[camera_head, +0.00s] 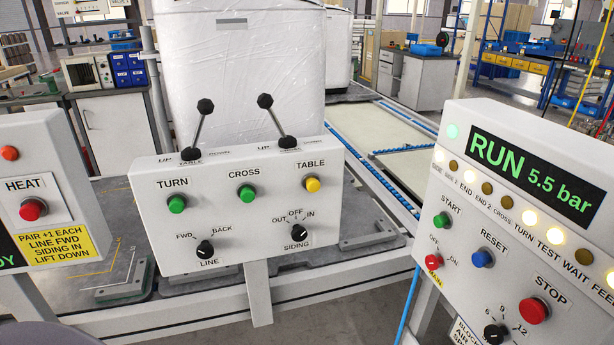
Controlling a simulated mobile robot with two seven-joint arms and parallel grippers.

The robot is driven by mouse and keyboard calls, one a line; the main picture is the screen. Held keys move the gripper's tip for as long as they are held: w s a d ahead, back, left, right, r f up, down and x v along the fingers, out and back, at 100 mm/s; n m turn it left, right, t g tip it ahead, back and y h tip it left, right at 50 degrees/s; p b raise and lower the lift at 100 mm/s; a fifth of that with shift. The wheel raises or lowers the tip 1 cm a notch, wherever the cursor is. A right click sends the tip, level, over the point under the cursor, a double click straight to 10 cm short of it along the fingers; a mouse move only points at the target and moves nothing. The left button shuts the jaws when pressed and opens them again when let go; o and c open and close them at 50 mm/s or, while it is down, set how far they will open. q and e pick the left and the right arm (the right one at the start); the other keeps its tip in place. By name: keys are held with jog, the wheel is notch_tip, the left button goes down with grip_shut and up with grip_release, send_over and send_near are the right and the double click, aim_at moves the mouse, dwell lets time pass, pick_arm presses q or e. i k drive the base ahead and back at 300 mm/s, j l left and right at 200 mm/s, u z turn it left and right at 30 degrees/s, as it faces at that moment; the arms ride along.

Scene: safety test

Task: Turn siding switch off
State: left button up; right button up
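The siding switch (298,233) is a black rotary knob at the lower right of the white middle control box (255,212). Its marks read OUT at left, OFF at top and IN at right. The knob is small, and I cannot tell for certain which mark its pointer faces. Nothing touches or covers it. Neither of my grippers can be made out in the head view.
The same box carries the line knob (205,248), a green turn button (176,204), a green cross button (246,191), a yellow table button (312,184) and two tall levers. A heat panel (45,190) stands left, a RUN panel (520,215) right.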

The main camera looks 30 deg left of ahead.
aim_at(298, 233)
jog(key=u, duration=1.4)
